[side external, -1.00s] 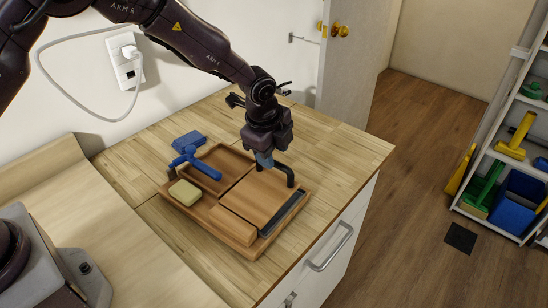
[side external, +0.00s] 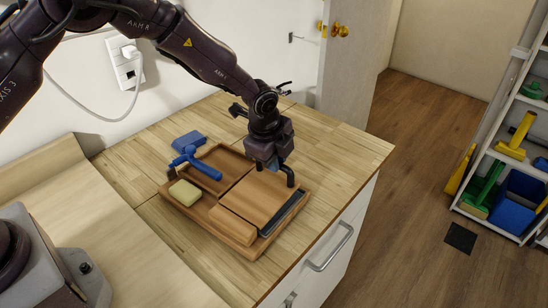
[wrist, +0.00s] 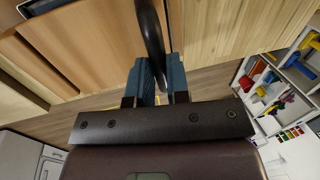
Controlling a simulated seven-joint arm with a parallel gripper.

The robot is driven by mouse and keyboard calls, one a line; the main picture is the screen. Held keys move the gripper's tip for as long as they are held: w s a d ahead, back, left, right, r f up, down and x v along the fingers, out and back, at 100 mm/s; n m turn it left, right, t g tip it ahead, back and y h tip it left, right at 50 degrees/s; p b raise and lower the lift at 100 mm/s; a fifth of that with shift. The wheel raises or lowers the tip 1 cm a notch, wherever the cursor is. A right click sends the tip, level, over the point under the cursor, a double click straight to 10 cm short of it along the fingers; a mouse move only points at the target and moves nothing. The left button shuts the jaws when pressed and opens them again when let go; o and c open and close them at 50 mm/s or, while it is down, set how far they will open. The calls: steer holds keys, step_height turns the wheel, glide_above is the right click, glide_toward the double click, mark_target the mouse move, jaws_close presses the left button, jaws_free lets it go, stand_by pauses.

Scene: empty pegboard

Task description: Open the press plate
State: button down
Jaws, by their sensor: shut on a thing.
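The wooden press plate (side external: 259,194) lies flat in the right part of a wooden tray (side external: 172,198). A black curved handle (side external: 290,178) stands at the plate's back right; it also shows as a dark bar in the wrist view (wrist: 150,30). My gripper (side external: 272,167) is low over the plate's back edge. In the wrist view, the blue fingertips of my gripper (wrist: 161,73) are shut on the handle, one on each side. The lower end of the grip is partly hidden in the side view.
A blue brush-like tool (side external: 202,168) lies over the tray's back left, and a yellow sponge (side external: 185,191) sits at its left. A dark strip (side external: 283,213) runs along the tray's right. Bare counter (side external: 335,150) lies to the right; a wall stands behind.

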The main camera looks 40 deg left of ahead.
steer(key=shift+r, duration=0.15)
steer(key=shift+s+d+r+t, duration=0.1)
steer(key=shift+s+r+t, duration=0.45)
steer(key=shift+r+t, duration=0.15)
steer(key=s+r+t, duration=0.1)
steer(key=s+t, duration=0.6)
steer(key=s, duration=0.2)
steer(key=s+d+r+t+y, duration=0.1)
steer(key=s+t, duration=0.7)
steer(key=s, duration=0.2)
steer(key=shift+d+r+t, duration=0.25)
steer(key=shift+r+t, duration=0.05)
steer(key=c, duration=1.1)
jaws_free()
